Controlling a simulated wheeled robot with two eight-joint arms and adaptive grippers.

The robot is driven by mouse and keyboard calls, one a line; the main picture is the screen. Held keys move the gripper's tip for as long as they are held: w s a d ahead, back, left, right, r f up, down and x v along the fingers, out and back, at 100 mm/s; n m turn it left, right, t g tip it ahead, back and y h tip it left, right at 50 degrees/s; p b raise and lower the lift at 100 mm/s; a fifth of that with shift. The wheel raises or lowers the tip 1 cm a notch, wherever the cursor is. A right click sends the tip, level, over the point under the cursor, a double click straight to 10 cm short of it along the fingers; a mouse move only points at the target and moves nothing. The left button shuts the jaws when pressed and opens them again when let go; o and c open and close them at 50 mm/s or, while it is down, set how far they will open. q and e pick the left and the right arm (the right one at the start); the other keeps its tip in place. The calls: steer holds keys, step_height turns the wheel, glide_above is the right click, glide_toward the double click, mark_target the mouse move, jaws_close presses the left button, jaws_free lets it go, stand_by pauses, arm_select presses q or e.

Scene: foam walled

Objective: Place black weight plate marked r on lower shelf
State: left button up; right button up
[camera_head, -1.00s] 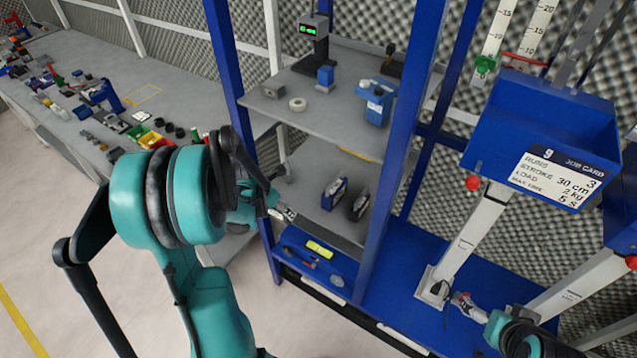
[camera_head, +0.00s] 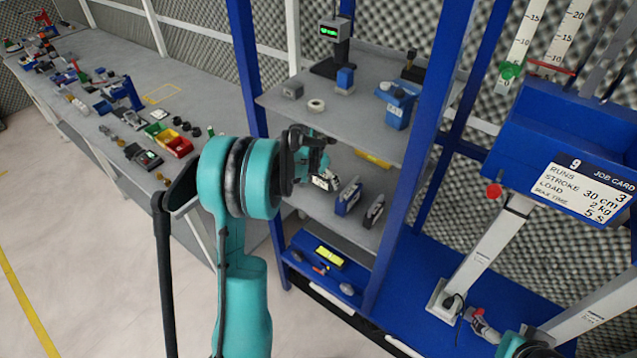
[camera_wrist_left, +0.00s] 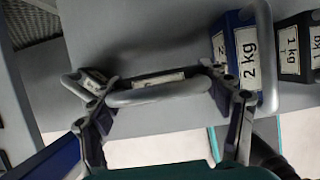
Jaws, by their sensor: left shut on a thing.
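My left gripper (camera_head: 318,165) reaches over the lower grey shelf (camera_head: 335,225). It is shut on a dark weight plate (camera_head: 325,183) with a white label; its letter is not readable. In the left wrist view the fingers (camera_wrist_left: 158,82) hold the plate's grey handle, and its label (camera_wrist_left: 160,79) is partly hidden. I cannot tell whether the plate touches the shelf. A blue 2 kg weight (camera_head: 348,197) stands just right of it, with a black weight (camera_head: 373,212) beyond. My right gripper (camera_head: 483,325) is at the lower right, small and partly hidden.
Blue posts (camera_head: 398,225) frame the shelves. The upper shelf (camera_head: 330,125) above holds a gauge stand, a white ring and a blue device (camera_head: 396,105).

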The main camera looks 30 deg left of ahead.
mark_target(324, 184)
arm_select(q)
steer(key=shift+w+f, duration=0.15)
steer(key=shift+w, duration=0.3)
step_height(324, 184, down, 3)
steer(key=shift+f+b, duration=0.15)
steer(key=shift+b, duration=0.6)
steer(key=o, duration=1.6)
steer(key=shift+s, duration=0.1)
